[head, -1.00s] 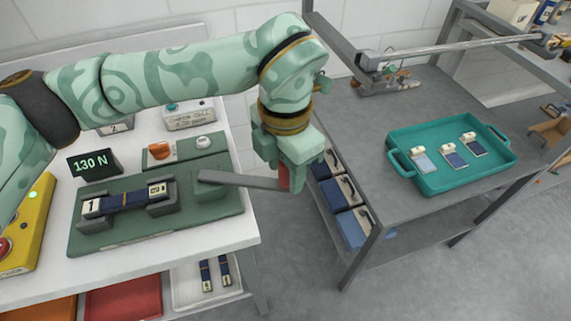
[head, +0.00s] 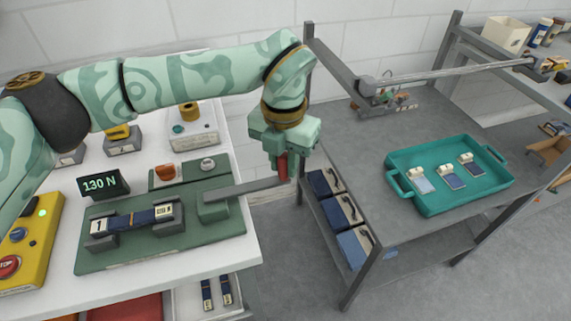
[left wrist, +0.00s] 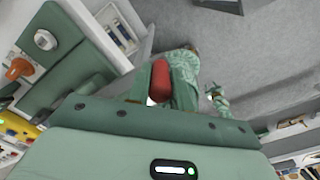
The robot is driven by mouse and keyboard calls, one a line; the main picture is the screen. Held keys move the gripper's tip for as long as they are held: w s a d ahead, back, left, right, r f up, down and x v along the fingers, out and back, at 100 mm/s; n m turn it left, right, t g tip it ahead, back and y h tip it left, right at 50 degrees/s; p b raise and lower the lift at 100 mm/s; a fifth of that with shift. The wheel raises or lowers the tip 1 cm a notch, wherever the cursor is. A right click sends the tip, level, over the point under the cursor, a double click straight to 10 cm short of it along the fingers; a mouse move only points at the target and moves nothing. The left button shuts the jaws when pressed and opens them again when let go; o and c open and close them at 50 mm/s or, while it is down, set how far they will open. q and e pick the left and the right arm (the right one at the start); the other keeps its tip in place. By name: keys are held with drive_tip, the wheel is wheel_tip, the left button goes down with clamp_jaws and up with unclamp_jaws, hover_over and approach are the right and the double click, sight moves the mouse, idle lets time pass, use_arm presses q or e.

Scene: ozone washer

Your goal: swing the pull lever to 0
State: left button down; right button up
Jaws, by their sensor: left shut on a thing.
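The pull lever (head: 244,189) is a flat grey bar reaching right from a block on the green test fixture (head: 165,248), past the bench edge. Its red handle (head: 283,168) stands at the bar's free end and also shows in the left wrist view (left wrist: 161,82). My left gripper (head: 284,155) points down and is shut on the red handle, hiding its upper part. A dark display (head: 104,184) reads 130 N. A blue strap sample (head: 140,218) lies across two clamps on the fixture. I see no 0 mark for the lever. My right gripper is not in view.
An orange knob (head: 165,171) and a white knob (head: 208,164) sit behind the lever. A yellow box with a red button (head: 25,240) stands at left. A grey table (head: 365,170) with a teal tray (head: 440,207) is at right, across a gap.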

use_arm(q)
drive_tip(key=c, duration=1.3)
unclamp_jaws()
drive_tip(key=shift+w, duration=0.15)
drive_tip(key=shift+o, duration=0.2)
wheel_tip(320, 180, up, 16)
drive_tip(key=p, duration=0.3)
drive_tip(key=shift+r, duration=0.15)
